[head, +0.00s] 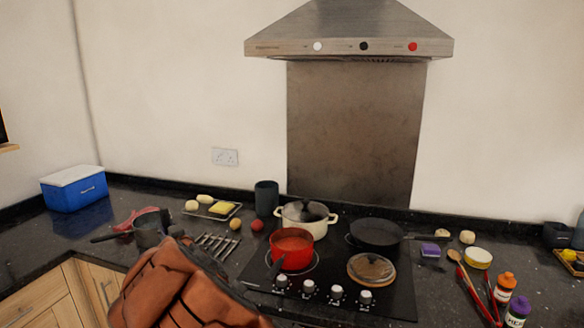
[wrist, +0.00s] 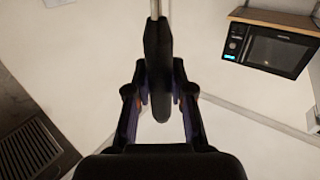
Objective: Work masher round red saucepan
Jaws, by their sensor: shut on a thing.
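The red saucepan (head: 279,262) sits on the front left of the black hob, its dark handle pointing toward the front left. Something orange-red fills it. In the wrist view my gripper (wrist: 160,88) is shut on a black handle with a thin metal shaft, which looks like the masher (wrist: 157,50). The shaft runs out of the top of that view, so the masher's working end is hidden. In the head view my brown arm covers the lower left, and neither the gripper nor the masher can be made out there.
A cream pot (head: 322,222) stands right behind the saucepan. A black frying pan (head: 376,232) and a glass lid (head: 371,268) are to its right. The steel hood (head: 350,30) hangs above. A grey pan (head: 150,228) and a cutlery rack (head: 215,245) lie left. The wrist view shows a microwave (wrist: 275,50).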

